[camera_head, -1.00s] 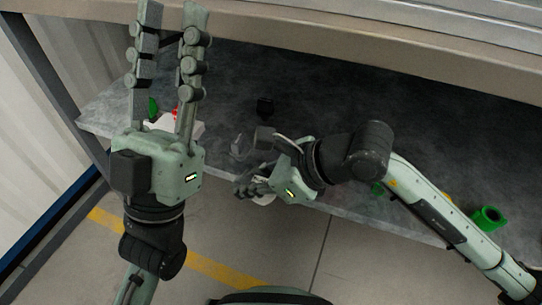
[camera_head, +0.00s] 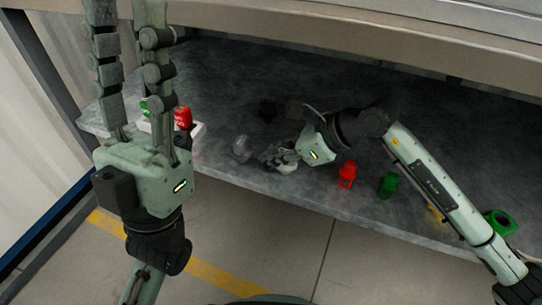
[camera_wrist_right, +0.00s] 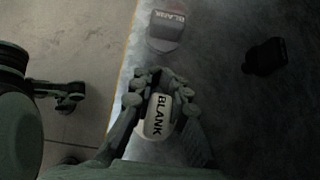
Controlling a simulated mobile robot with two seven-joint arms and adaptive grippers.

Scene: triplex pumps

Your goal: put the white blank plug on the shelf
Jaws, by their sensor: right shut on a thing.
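The white blank plug (camera_wrist_right: 159,115), with BLANK printed on it in black, is between the fingers of my right gripper (camera_wrist_right: 160,88) in the right wrist view. In the head view, my right gripper (camera_head: 270,157) is shut on it, and the white plug (camera_head: 288,168) shows partly below the fingers. They are over the front part of the grey shelf (camera_head: 225,80); I cannot tell whether the plug touches the surface. My left gripper (camera_head: 124,18) is open and empty, its fingers apart, over the shelf's left end.
A grey BLANK plug (camera_wrist_right: 166,30) and a black part (camera_wrist_right: 264,57) stand near. A red part (camera_head: 347,175), a green part (camera_head: 388,185) and a green ring (camera_head: 499,222) are along the right front. A beam (camera_head: 330,42) crosses above.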

